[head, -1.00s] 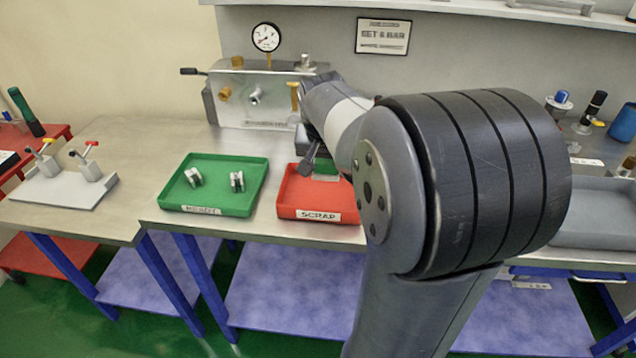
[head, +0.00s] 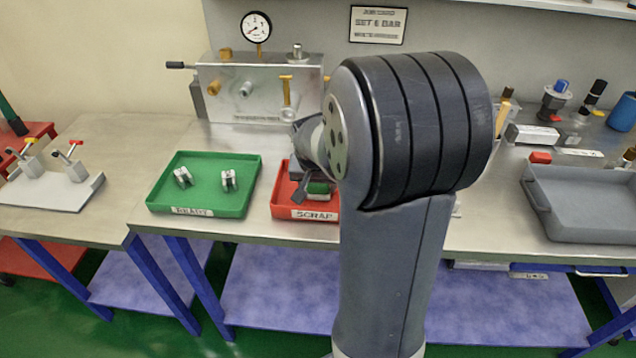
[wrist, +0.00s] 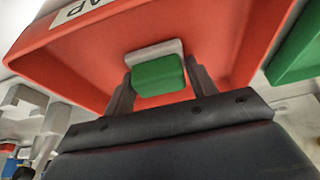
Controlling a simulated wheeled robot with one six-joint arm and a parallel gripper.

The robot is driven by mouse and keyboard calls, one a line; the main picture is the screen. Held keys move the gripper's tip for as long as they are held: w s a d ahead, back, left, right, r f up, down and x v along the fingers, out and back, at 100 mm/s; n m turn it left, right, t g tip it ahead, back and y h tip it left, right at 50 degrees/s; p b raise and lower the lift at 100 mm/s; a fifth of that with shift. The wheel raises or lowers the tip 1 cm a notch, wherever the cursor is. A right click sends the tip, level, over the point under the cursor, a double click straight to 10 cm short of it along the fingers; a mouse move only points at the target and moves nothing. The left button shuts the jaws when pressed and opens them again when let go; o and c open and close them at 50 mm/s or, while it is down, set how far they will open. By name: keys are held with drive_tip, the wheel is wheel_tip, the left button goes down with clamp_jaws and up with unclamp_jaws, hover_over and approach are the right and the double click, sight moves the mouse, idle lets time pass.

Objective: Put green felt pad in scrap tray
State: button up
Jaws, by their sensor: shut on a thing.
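The green felt pad (wrist: 158,76) is between the two fingers of my gripper (wrist: 160,82) in the wrist view, with a pale grey band along its far side. My gripper is shut on it. Behind the pad is the red scrap tray (wrist: 85,62), with part of its label showing. In the head view, the pad (head: 319,188) is at the scrap tray (head: 279,203), within its outline. My arm hides the tray's right part there. I cannot tell whether the pad touches the tray floor.
A green tray (head: 203,208) with two small metal parts stands just left of the scrap tray. A metal block with a gauge (head: 256,28) stands behind. A grey tray (head: 590,225) lies at the right. Bare bench shows left of the green tray.

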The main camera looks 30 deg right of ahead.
drive_tip(key=shift+f, duration=0.1)
drive_tip(key=o, duration=0.4)
drive_tip(key=shift+f, duration=0.1)
drive_tip(key=o, duration=0.5)
drive_tip(key=shift+r, duration=0.65)
drive_tip(key=v, duration=1.1)
drive_tip(key=shift+s+a, duration=0.2)
